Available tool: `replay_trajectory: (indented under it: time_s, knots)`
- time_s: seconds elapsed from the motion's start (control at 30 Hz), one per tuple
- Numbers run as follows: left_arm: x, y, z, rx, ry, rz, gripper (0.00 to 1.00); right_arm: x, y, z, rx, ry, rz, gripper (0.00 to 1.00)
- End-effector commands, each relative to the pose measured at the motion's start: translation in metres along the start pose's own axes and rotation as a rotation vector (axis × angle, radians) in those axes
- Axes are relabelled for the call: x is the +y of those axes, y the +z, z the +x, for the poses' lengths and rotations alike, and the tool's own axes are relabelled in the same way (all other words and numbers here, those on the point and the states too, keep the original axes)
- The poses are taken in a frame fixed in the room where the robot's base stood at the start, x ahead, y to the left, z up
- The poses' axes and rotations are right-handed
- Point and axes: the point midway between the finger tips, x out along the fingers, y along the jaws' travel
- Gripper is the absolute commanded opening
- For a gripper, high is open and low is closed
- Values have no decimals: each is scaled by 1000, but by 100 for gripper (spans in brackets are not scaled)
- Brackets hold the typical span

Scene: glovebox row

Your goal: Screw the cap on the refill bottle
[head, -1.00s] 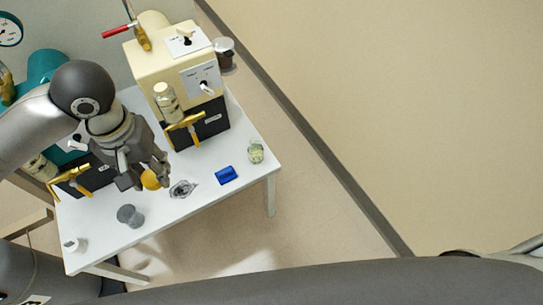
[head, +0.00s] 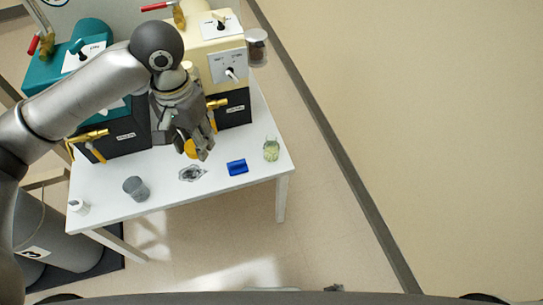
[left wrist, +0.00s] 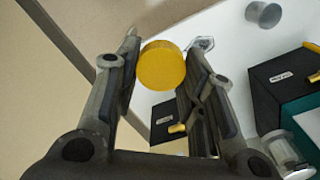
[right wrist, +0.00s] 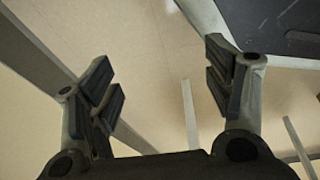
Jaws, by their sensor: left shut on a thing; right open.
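A round yellow cap (head: 189,148) is held between the fingers of my left gripper (head: 197,153), above the white table. In the left wrist view the cap (left wrist: 162,65) sits between the fingertips. A small clear glass bottle with pale green contents (head: 271,149) stands upright on the table's right side, apart from the gripper. It shows no clear cap; I cannot tell for sure that it is the refill bottle. My right gripper (right wrist: 165,85) is open and empty in the right wrist view, with floor behind it.
On the white table (head: 160,190) are a clear crumpled-looking item (head: 192,174), a blue block (head: 237,167), a grey cup (head: 136,188) and a small white container (head: 77,206). A cream machine (head: 213,62) and a teal machine (head: 85,57) stand behind. The table's front edge is free.

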Motion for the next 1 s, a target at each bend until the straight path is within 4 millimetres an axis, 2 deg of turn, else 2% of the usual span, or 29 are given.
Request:
replay_trajectory:
  time_s: [0.03,0.17,0.33,0.47,0.6,0.67,0.8,1.0]
  knots:
    - [3,-18,20,3,1,79,28,-6,-27,19,59,4,-14,74]
    - [10,-55,37,3,-1,307,28,-16,-95,28,196,20,-37,74]
    - [21,-100,59,2,-1,606,28,-32,-181,22,385,43,-50,74]
    - [31,-130,74,2,-2,836,28,-43,-242,4,536,60,-47,74]
    - [44,-159,90,2,-3,1084,28,-55,-299,-26,706,76,-28,74]
    - [50,-170,97,2,-3,1191,28,-59,-320,-42,780,81,-15,74]
    - [64,-192,110,2,-3,1436,28,-66,-363,-87,955,91,24,74]
    - [80,-212,123,1,-2,1711,28,-70,-396,-149,1156,92,87,74]
